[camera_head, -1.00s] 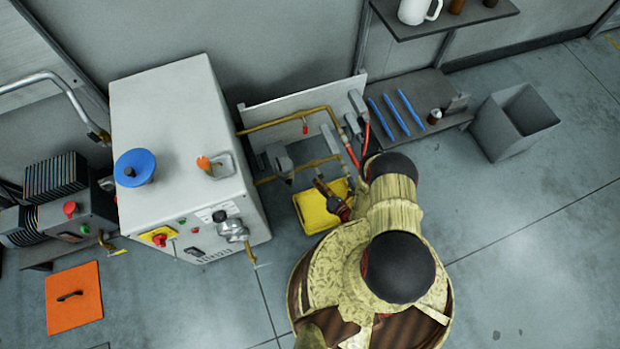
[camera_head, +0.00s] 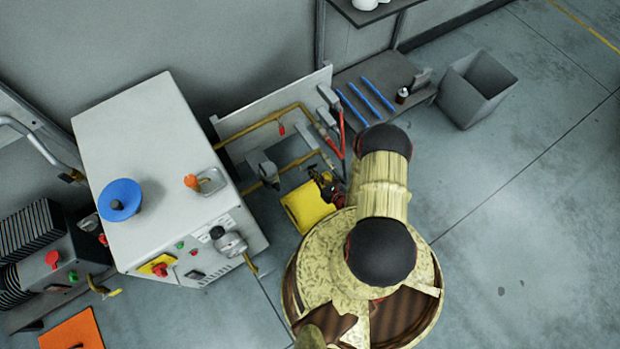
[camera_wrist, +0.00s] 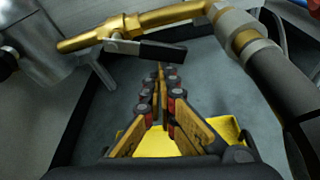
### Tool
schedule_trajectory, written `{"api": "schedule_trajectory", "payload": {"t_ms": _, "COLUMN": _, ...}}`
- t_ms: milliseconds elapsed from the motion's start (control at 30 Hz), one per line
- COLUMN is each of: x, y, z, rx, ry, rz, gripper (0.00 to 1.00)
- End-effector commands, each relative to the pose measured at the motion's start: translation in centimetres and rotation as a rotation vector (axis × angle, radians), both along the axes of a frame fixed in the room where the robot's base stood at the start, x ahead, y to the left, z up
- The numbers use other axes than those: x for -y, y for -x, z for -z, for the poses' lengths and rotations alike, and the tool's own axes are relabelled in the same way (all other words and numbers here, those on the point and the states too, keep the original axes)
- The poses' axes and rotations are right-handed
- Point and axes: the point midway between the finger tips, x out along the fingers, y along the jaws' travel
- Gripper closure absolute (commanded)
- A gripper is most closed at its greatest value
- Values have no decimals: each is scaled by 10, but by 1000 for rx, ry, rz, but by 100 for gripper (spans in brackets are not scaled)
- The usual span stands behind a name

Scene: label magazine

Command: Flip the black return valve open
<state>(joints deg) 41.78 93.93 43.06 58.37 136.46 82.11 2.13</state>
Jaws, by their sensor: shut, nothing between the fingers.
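The return valve's black-sleeved lever (camera_wrist: 150,49) lies roughly crosswise under a brass pipe (camera_wrist: 140,25) in the wrist view. Its bare metal end joins the valve at left and its black end points right. My gripper (camera_wrist: 161,70) is shut and empty, its fingertips just below the black sleeve in the picture. I cannot tell whether they touch it. In the head view my gripper (camera_head: 326,184) is beside the lower brass pipe, above the yellow box; the black lever is not clear there.
A red lever (camera_head: 282,130) hangs on the upper brass pipe. A grey fitting (camera_head: 268,177) sits on the lower pipe. A yellow box (camera_head: 303,207) lies beneath. The white cabinet (camera_head: 150,150) stands left. A thick dark hose (camera_wrist: 285,85) runs close on the right.

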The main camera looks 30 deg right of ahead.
Motion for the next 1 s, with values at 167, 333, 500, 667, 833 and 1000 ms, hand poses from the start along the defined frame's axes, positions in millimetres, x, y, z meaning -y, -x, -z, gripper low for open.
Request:
{"api": "schedule_trajectory", "payload": {"t_ms": 167, "x": 7, "y": -1, "z": -7, "rx": 0, "ry": 123, "rz": -1, "gripper": 100}}
{"api": "schedule_trajectory", "payload": {"t_ms": 333, "x": 13, "y": -1, "z": -14, "rx": 2, "ry": 137, "rz": 2, "gripper": 100}}
{"api": "schedule_trajectory", "payload": {"t_ms": 500, "x": 15, "y": -1, "z": -18, "rx": 2, "ry": 136, "rz": 1, "gripper": 100}}
{"api": "schedule_trajectory", "payload": {"t_ms": 667, "x": 16, "y": -1, "z": -21, "rx": 1, "ry": 135, "rz": 1, "gripper": 100}}
{"api": "schedule_trajectory", "payload": {"t_ms": 833, "x": 17, "y": -1, "z": -22, "rx": 1, "ry": 135, "rz": 1, "gripper": 100}}
{"api": "schedule_trajectory", "payload": {"t_ms": 1000, "x": 17, "y": -1, "z": -23, "rx": 1, "ry": 135, "rz": 1, "gripper": 100}}
